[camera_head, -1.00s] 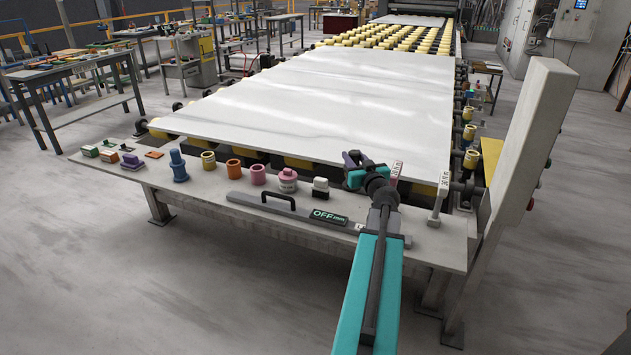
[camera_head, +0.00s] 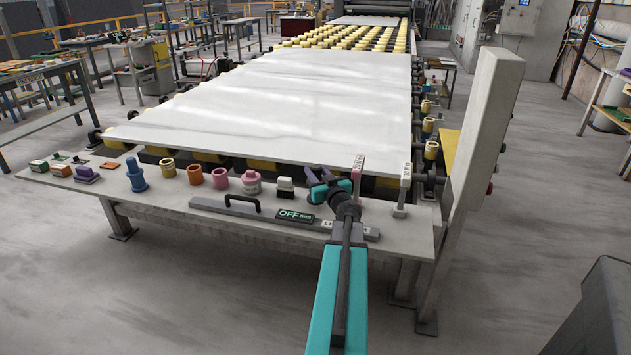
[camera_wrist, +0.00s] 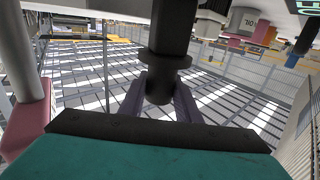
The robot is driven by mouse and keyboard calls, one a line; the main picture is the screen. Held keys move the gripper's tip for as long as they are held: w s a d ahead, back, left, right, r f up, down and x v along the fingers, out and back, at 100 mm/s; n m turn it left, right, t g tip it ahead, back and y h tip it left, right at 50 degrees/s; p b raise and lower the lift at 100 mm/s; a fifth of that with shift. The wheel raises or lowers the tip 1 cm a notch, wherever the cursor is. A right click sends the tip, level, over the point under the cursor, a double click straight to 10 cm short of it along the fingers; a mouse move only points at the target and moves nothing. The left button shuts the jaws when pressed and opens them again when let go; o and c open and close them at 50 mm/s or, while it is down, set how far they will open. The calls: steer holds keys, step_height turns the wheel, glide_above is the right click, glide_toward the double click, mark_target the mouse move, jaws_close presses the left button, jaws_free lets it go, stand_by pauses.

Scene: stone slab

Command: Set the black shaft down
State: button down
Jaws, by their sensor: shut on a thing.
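My gripper (camera_head: 322,178) has purple fingers and a teal body. It is over the back right part of the grey bench (camera_head: 400,235), close to the front edge of the white stone slab (camera_head: 270,95). In the wrist view, the black shaft (camera_wrist: 169,38), a dark cylinder with a wider collar, sits between the two purple fingers of my gripper (camera_wrist: 160,97), which are shut on it. In the head view I cannot make out the shaft apart from the gripper. Its far end is hidden, so I cannot tell whether it touches anything.
On the bench, left of my gripper, are a white-and-black block (camera_head: 286,188), a pink bottle (camera_head: 251,183), rings and a blue stepped part (camera_head: 136,174). A grey bar with a black handle (camera_head: 243,203) lies in front. A tall grey post (camera_head: 482,140) rises at right.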

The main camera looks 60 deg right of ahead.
steer(key=shift+f+b, duration=0.3)
steer(key=shift+f, duration=1.15)
steer(key=shift+f, duration=0.1)
steer(key=c, duration=1.3)
jaws_free()
steer(key=shift+s, duration=0.1)
steer(key=p+v, duration=0.4)
steer(key=v, duration=0.5)
steer(key=shift+s+a+r+p, duration=0.2)
steer(key=shift+s+r+p, duration=0.1)
steer(key=p+v, duration=0.1)
steer(key=p, duration=0.3)
steer(key=shift+s+a+p, duration=0.2)
steer(key=shift+s+p, duration=0.05)
steer(key=shift+p, duration=0.1)
steer(key=shift+s+a+f+p, duration=0.15)
steer(key=shift+s+p, duration=0.05)
steer(key=shift+p, duration=0.35)
